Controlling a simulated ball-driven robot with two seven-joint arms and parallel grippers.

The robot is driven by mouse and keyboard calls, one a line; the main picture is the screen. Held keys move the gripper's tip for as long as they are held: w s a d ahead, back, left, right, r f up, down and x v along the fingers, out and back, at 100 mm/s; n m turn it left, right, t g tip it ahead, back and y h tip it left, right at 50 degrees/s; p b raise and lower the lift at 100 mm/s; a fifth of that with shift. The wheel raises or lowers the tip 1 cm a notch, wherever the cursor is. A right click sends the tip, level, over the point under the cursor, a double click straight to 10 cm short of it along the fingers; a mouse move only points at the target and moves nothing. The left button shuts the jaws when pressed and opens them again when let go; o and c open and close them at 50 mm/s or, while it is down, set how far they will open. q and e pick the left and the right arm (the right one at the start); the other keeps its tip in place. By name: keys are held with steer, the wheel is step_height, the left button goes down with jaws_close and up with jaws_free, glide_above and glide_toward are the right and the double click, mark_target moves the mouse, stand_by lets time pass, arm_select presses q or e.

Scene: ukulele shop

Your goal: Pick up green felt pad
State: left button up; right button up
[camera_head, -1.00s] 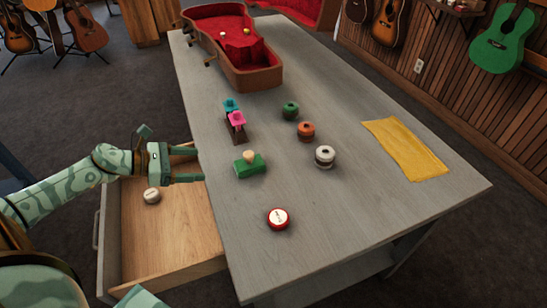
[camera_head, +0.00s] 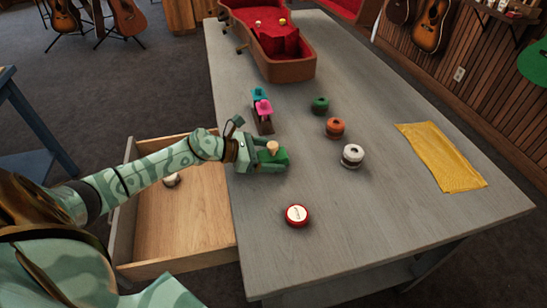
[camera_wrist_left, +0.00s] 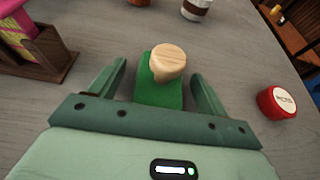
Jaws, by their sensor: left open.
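The green felt pad (camera_head: 283,157) lies on the grey table and has a round wooden knob on top. In the left wrist view the pad (camera_wrist_left: 158,93) sits between the two fingers, with a gap visible on each side. My left gripper (camera_head: 272,155) is open around the pad, low over the table; it also shows in the left wrist view (camera_wrist_left: 162,85). The pad's near end is partly hidden by the gripper in the head view. My right gripper is not in view.
A wooden holder (camera_head: 263,121) with pink and teal pieces stands just behind the pad. A red-rimmed tin (camera_head: 297,215) lies nearer the front. White (camera_head: 352,156), orange (camera_head: 335,127) and green (camera_head: 320,105) round items stand to the right. An open drawer (camera_head: 185,225) is below left.

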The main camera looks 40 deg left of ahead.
arm_select(q)
steer(key=shift+w+d+f, duration=0.15)
steer(key=shift+w+d, duration=0.1)
steer(key=c, duration=1.1)
